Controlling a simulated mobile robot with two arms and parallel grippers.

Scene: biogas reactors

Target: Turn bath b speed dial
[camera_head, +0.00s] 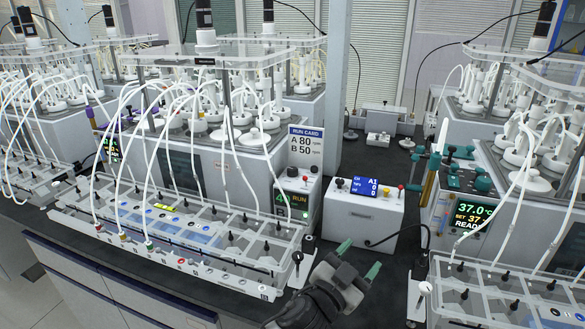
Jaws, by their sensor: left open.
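My left gripper (359,258) comes in from the bottom. Its two green-tipped fingers are apart with nothing between them, above the dark bench in front of the white control box. A control unit (296,197) with a display reading RUN stands behind and left of the gripper. It has a black knob (292,172) and a small red knob (305,178) on top. A run card (305,146) above it reads A 80, B 50. I cannot read which bath is b or tell which knob is its speed dial. My right gripper is not in view.
A white box (362,216) with a blue display stands right of the control unit. A bath at right has a display (465,214) reading 37.0°C and READY. Dark bench is free around the gripper.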

